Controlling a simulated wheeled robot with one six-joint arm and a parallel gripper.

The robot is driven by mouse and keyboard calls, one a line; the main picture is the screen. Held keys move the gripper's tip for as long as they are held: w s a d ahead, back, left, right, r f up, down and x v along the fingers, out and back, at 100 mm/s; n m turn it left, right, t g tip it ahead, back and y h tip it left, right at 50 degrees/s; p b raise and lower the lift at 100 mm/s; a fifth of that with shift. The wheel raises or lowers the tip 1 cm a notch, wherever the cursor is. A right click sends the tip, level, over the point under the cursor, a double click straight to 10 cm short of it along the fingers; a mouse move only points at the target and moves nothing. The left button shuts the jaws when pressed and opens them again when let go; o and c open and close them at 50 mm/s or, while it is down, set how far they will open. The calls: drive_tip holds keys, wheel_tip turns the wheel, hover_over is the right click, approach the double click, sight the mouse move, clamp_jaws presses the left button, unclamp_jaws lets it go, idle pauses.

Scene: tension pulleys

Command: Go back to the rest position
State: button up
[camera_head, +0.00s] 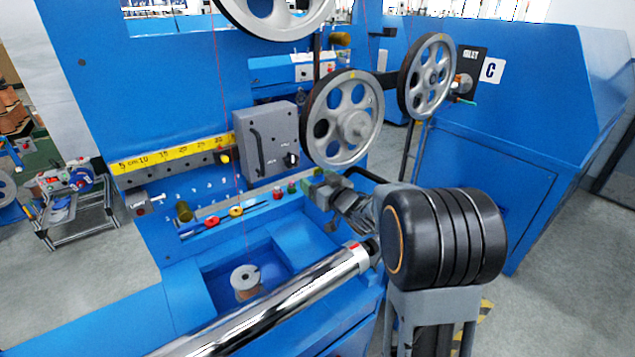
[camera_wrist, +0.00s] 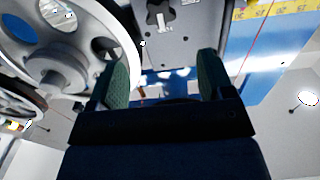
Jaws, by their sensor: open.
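My gripper (camera_wrist: 163,85) shows in the wrist view with its two green-padded fingers apart and nothing between them. In the head view my gripper (camera_head: 318,188) is at the end of my arm, in front of the blue machine (camera_head: 200,90) and below the large grey pulley (camera_head: 343,118). In the wrist view a spoked pulley (camera_wrist: 62,62) fills the upper left, close beside the left finger. A grey box (camera_wrist: 180,18) lies beyond the fingertips. Whether a finger touches anything cannot be told.
A second pulley (camera_head: 426,77) stands to the right, and part of another shows at the top. A shiny roller (camera_head: 280,303) runs across the front. A spool (camera_head: 246,281) sits in the blue recess. A wheeled cart (camera_head: 75,205) stands left. Grey floor lies open at right.

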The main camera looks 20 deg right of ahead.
idle(0.3)
drive_tip(key=s+d+f+m+g+h, duration=0.4)
drive_tip(key=s+d+f+g+h, duration=0.2)
drive_tip(key=s+f+g+h, duration=0.3)
drive_tip(key=s+a+r+g+y+p, duration=0.1)
drive_tip(key=s+a, duration=0.4)
drive_tip(key=s, duration=0.5)
drive_tip(key=s+a+r+g+y+p, duration=0.2)
drive_tip(key=s+a+r, duration=0.3)
drive_tip(key=s, duration=0.4)
drive_tip(key=shift+s+a+r+n+g+y+p, duration=0.3)
drive_tip(key=shift+s+r+n+g, duration=0.1)
drive_tip(key=shift+g, duration=0.4)
